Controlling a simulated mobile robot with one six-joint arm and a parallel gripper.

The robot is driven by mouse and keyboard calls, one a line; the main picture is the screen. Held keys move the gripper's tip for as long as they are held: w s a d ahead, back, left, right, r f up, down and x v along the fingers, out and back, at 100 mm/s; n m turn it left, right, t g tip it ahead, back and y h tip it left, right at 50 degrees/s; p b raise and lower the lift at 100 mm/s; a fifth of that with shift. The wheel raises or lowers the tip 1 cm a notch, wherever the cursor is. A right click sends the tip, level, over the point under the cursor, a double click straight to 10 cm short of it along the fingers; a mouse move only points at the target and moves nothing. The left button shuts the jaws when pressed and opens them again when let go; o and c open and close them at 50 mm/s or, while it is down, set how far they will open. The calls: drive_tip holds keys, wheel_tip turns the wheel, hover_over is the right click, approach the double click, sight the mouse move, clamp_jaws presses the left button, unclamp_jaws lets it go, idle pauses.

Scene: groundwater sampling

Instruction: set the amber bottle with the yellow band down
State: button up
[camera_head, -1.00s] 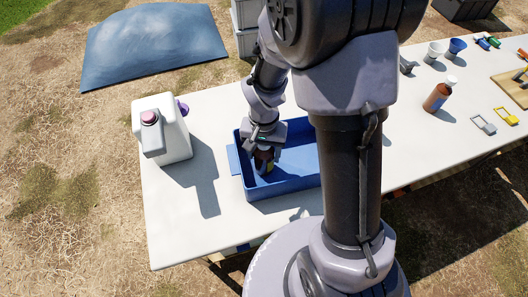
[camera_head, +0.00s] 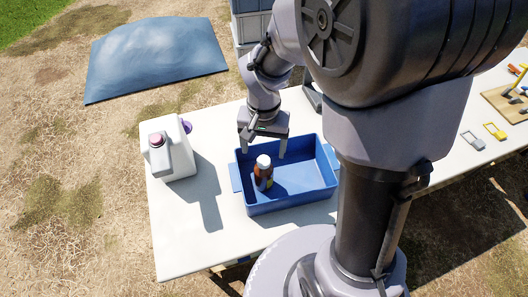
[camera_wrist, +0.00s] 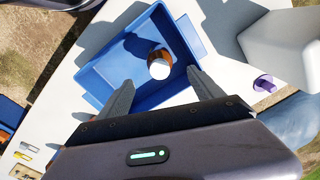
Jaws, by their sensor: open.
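The amber bottle (camera_head: 263,174) has a white cap and stands upright in the left part of the blue tray (camera_head: 300,203). A bit of its yellow band shows in the head view. In the wrist view the bottle (camera_wrist: 159,65) is seen from above, mostly its cap, inside the tray (camera_wrist: 105,56). My gripper (camera_head: 263,152) is open and empty, above and behind the bottle, apart from it. In the wrist view its two fingers (camera_wrist: 163,92) are spread wide, with the bottle beyond their tips.
Yellow and grey clips (camera_head: 494,131) and a wooden board (camera_head: 508,103) lie at the right. My arm hides the table's middle.

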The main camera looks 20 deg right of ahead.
drive_tip(key=s+a+r+t+y, duration=0.1)
drive_tip(key=s+r+t, duration=0.1)
drive_tip(key=s+r, duration=0.4)
drive_tip(key=s+a+r+n+t+y, duration=0.1)
drive_tip(key=s+a+r+t, duration=0.1)
drive_tip(key=s+r, duration=0.4)
wheel_tip(320, 180, up, 5)
drive_tip(key=shift+s+a+r+t, duration=0.15)
drive_tip(key=shift+s+t, duration=0.25)
drive_tip(key=shift+t, duration=0.4)
